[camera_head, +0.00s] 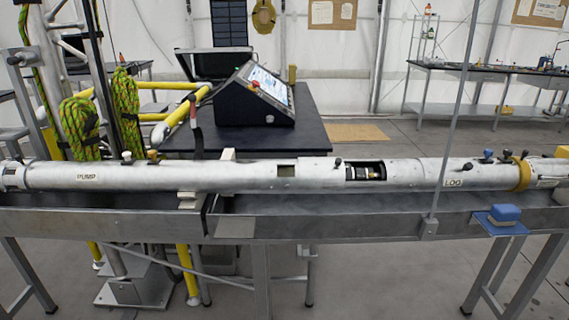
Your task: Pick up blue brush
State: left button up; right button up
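A blue block-shaped object (505,213), which looks like the blue brush, rests on a small blue shelf (487,226) at the right front of the metal bench. Its bristles cannot be made out. The shelf sticks out from the bench's front edge, below the long metal tube. Neither of my grippers shows in the head view.
A long silver tube (240,177) marked PUMP and LOG lies along the bench (310,228). A thin vertical pole (449,142) stands left of the blue shelf, fixed to the bench front. A console (257,95) stands on a dark table behind. Green-yellow ropes (80,130) hang at left.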

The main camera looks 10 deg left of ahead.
aim_at(500, 215)
jog(key=z, duration=2.55)
jog(key=i, duration=1.65)
jog(key=u, duration=1.8)
